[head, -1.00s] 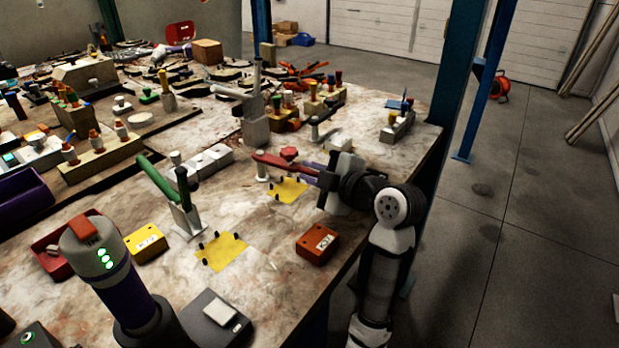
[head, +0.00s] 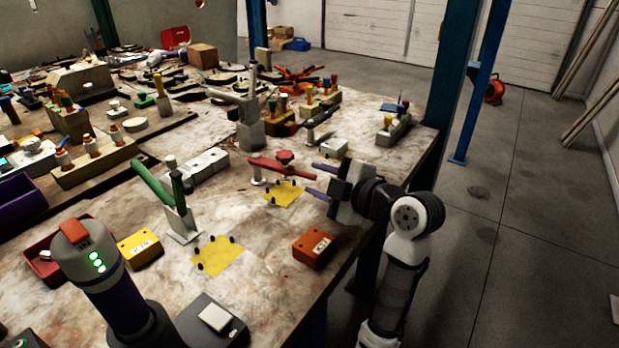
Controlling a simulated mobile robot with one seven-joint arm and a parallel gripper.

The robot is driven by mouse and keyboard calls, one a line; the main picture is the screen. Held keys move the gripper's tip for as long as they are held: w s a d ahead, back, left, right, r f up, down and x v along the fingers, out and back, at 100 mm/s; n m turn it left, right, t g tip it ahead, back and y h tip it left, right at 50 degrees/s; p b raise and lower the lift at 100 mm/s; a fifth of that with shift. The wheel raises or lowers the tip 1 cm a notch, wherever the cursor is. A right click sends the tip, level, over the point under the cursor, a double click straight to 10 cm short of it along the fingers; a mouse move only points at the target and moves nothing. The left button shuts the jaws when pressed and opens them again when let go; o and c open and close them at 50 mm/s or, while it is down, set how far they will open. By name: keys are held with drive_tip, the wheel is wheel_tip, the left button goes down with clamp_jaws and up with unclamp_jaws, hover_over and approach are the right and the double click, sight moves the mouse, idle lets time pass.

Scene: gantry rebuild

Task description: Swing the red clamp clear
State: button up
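The red clamp (head: 270,165) has a long red bar and a red knob on a pale post (head: 258,175). Its bar lies nearly level, pointing right along the back edge of a yellow plate (head: 282,194) with dark pegs. My gripper (head: 318,180) is at the right of the clamp, with two purple fingers spread apart. The bar's right end shows between the fingertips in the picture; I cannot tell whether they touch it. No grip on the bar shows.
A green-handled clamp (head: 153,181) stands to the left, near a second yellow plate (head: 217,255). An orange box (head: 313,248) is in front of my gripper. A yellow box (head: 140,247) and a grey cylinder with green lights (head: 97,262) stand front left. The table edge runs below my arm.

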drive_tip(key=b+v, duration=0.1)
drive_tip(key=v, duration=0.9)
